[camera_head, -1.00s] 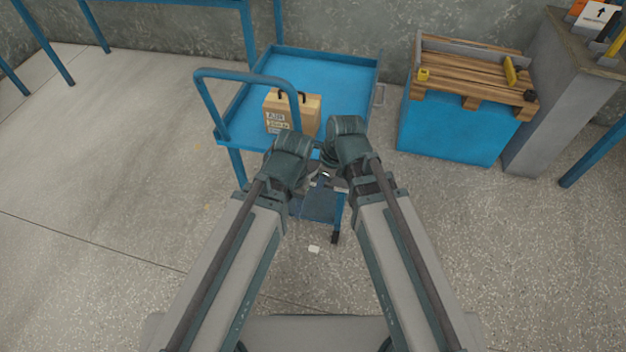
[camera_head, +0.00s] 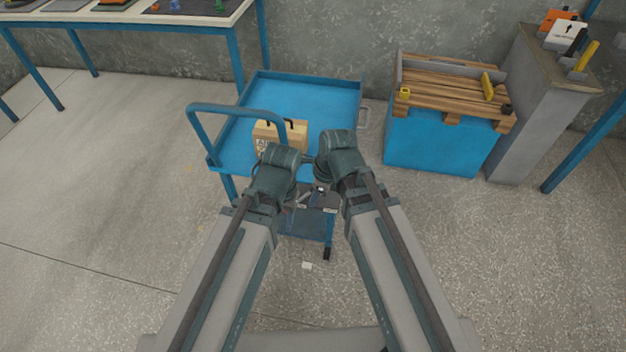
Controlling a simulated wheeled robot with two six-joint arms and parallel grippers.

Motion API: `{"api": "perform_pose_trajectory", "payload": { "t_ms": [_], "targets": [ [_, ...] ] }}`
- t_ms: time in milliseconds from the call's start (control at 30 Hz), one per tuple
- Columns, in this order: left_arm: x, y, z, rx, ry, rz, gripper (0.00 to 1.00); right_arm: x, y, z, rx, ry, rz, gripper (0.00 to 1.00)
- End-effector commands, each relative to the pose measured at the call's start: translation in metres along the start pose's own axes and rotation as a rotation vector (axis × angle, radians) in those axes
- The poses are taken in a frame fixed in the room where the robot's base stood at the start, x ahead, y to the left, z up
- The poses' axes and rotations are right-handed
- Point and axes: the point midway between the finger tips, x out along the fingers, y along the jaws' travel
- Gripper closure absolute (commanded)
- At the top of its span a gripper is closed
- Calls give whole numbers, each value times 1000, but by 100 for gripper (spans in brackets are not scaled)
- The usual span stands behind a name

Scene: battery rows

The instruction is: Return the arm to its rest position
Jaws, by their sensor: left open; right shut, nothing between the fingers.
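Both my arms reach forward from the bottom of the view, with their wrists close together in front of a blue cart. My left gripper (camera_head: 301,206) is small and partly hidden beyond its wrist; it is open and I see nothing held. My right gripper (camera_head: 321,189) is just above and to the right of it, shut and empty. Both lie in front of the cart's near edge in the picture, over its lower shelf.
The blue cart (camera_head: 318,98) carries a cardboard box (camera_head: 293,133). A blue crate (camera_head: 430,140) with a wooden pallet (camera_head: 448,99) stands to the right, beside a grey pedestal (camera_head: 535,110). A workbench (camera_head: 120,17) is at the back left. Floor at left is clear.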

Motion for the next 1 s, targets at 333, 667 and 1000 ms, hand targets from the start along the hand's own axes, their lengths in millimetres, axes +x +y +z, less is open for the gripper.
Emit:
{"api": "perform_pose_trajectory", "payload": {
  "t_ms": [333, 667, 1000],
  "targets": [
    [0, 0, 0, 0, 0, 0, 50, -1, -3, -6, -88, 10, -5, 100],
    [0, 0, 0, 0, 0, 0, 50, -10, -24, -55, -796, 95, -3, 100],
    [0, 0, 0, 0, 0, 0, 50, -19, -38, -102, -1497, 174, 72, 100]
  ]
}}
